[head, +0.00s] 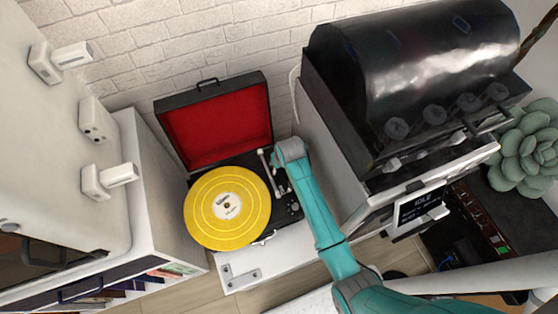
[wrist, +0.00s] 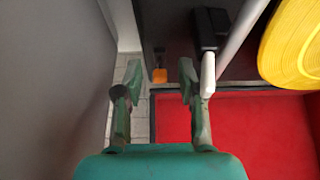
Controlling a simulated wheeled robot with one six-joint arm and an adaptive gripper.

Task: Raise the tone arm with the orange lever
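The record player (head: 185,130) is an open dark case with a red-lined lid and a yellow record (head: 228,222). Its pale tone arm (head: 265,163) lies to the right of the record. The tone arm also shows in the wrist view as a grey tube (wrist: 243,30). The small orange lever (wrist: 159,75) shows in the wrist view between the two fingers of my gripper (wrist: 160,68). The fingers are apart, and I see no clear contact with the lever. In the head view my gripper (head: 290,153) is above the player's back right corner and my arm hides the lever.
A black grill-like machine (head: 400,70) on a white cabinet stands close to the right of the player. A white brick wall (head: 220,40) is behind. In the wrist view a black block with a white end (wrist: 208,75) is close beside the right finger.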

